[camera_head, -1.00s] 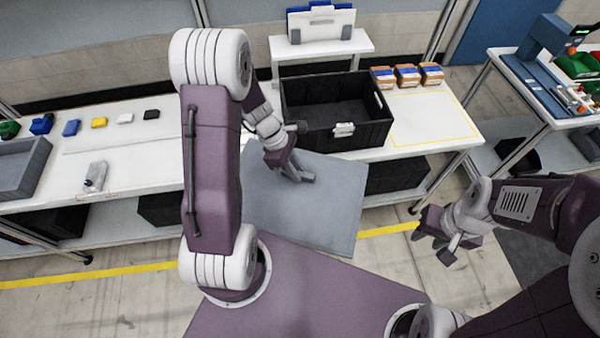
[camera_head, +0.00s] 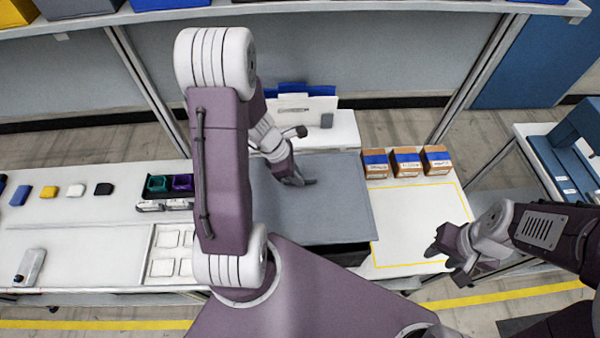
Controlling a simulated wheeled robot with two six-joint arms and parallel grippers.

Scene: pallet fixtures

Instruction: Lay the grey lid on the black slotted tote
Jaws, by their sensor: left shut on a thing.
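The grey lid (camera_head: 335,205) is a flat sheet, roughly level, over the place of the black slotted tote (camera_head: 346,256). Only a dark strip of the tote shows below the lid's front edge; the rest is hidden. I cannot tell whether the lid touches the rim or hovers above it. My left arm hides the lid's left side. My right gripper (camera_head: 448,262) is open and empty, right of the tote by the bench's front edge.
Small boxes with blue tape (camera_head: 406,162) stand behind a yellow-outlined clear area (camera_head: 415,220) on the bench. A white stand (camera_head: 325,130) with a panel is behind the lid. Small coloured blocks (camera_head: 48,191) and a dark tray with teal and purple bins (camera_head: 170,186) are at left.

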